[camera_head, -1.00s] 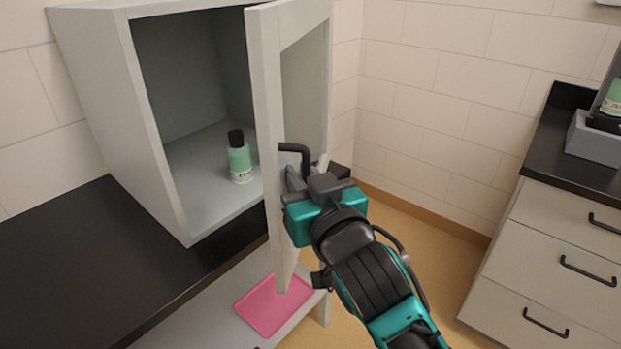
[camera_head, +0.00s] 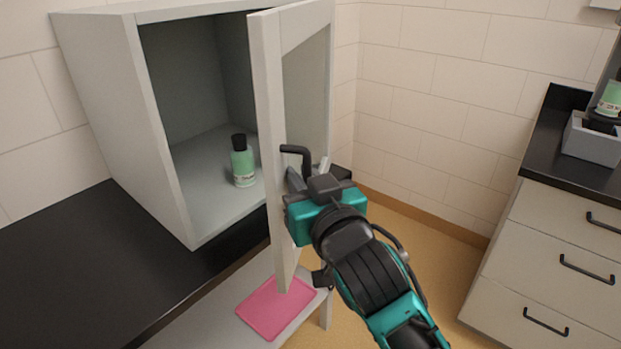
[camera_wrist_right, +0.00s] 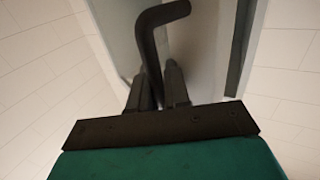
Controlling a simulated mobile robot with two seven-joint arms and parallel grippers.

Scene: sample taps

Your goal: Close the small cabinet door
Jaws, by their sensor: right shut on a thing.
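The small grey cabinet (camera_head: 117,110) stands on the black counter with its door (camera_head: 268,130) wide open, sticking out toward me. The door has a grey frame with a glass pane (camera_head: 308,100). Its dark bent handle (camera_head: 297,152) sits near the free edge and also shows in the right wrist view (camera_wrist_right: 147,45). My right gripper (camera_head: 300,180) is at the handle, and its fingers (camera_wrist_right: 158,88) are shut on the handle's lower part. A green bottle with a black cap (camera_head: 243,165) stands upright inside the cabinet. My left gripper is in no view.
A pink tray (camera_head: 275,308) lies on a lower shelf below the door. At the right is a drawer unit (camera_head: 550,255) with a black top, a grey bin (camera_head: 588,140) and another green bottle (camera_head: 610,100). The black counter (camera_head: 80,265) in front of the cabinet is clear.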

